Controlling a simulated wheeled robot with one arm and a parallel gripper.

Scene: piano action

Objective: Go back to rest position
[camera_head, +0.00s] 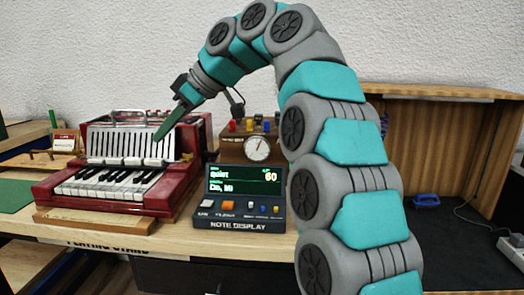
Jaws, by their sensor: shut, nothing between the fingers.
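My gripper (160,134) hangs at the end of my teal and grey arm, which arches over from the right. The gripper is shut and empty. Its tip points down and left, in front of the upper white panel of the red toy piano (182,198). I cannot tell whether the tip touches the panel. The piano's black and white keys (108,184) lie below and left of the tip, apart from it in the picture.
A note display box (245,200) reading "quiet", "Do, Mi" and 60 stands right of the piano. Behind it is a brown box with a round dial (257,149). A wooden shelf (440,91) stands at right, with a blue object (426,200) below it.

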